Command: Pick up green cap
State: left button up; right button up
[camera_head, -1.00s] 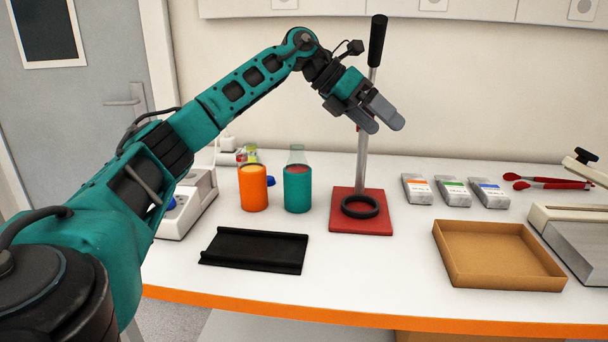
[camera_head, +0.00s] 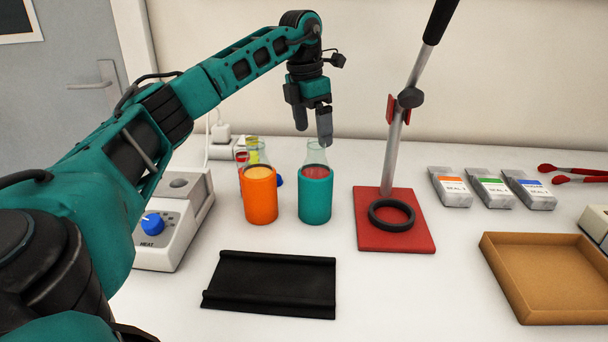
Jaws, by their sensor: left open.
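I cannot make out a green cap in the head view. A conical flask in a teal sleeve (camera_head: 315,197), with red contents, stands upright on the white bench. A flask in an orange sleeve (camera_head: 259,197) stands to its left. A small blue object (camera_head: 279,181) is partly hidden between and behind them. My left gripper (camera_head: 313,136) points down, open and empty, its fingers apart just above the neck of the teal-sleeved flask in the picture. I cannot tell whether they touch it. My right gripper is out of view.
A heater with a blue knob (camera_head: 163,228) stands left. A black tray (camera_head: 270,286) lies in front. A stand with a red base (camera_head: 424,232) and tall rod is right of the flasks. Further right are several labelled packs (camera_head: 490,190) and a cardboard tray (camera_head: 555,308).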

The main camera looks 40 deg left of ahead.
pick_arm(q)
jog(key=f, duration=0.4)
jog(key=w+a+f+b, duration=0.1)
jog(key=f, duration=0.6)
jog(key=w+f, duration=0.1)
jog(key=shift+a+f+b, duration=0.1)
jog(key=shift+f+b, duration=0.25)
jog(key=shift+f, duration=0.05)
jog(key=shift+c, duration=0.4)
jog(key=c, duration=1)
